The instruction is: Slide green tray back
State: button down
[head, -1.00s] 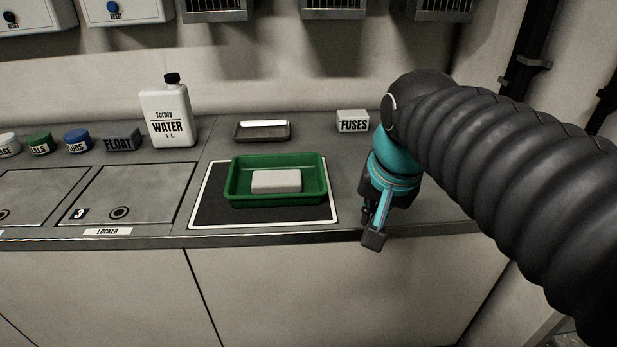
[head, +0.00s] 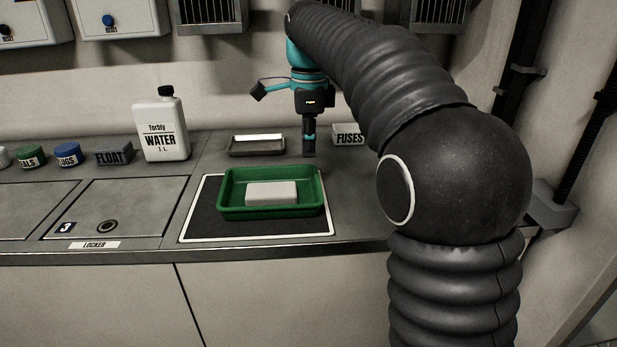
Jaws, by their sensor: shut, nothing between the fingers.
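The green tray (head: 272,210) sits on a dark mat with a white outline (head: 200,222) on the counter. A pale block (head: 271,193) lies inside the tray. My gripper (head: 309,153) points down behind the tray's back right corner, between a small grey tray and the fuses box. It is shut and empty. It appears apart from the green tray; its exact height above the counter is hard to tell.
The small grey tray (head: 257,147) with a white item lies behind the green tray. The fuses box (head: 347,134) is partly hidden by my arm. A water bottle (head: 162,130) stands left, beside the float box (head: 114,153). The counter's front edge (head: 130,256) is near.

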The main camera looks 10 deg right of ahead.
aim_at(309, 197)
notch_tip(309, 197, down, 10)
jog(key=shift+r+b, duration=0.15)
jog(key=shift+b, duration=1.05)
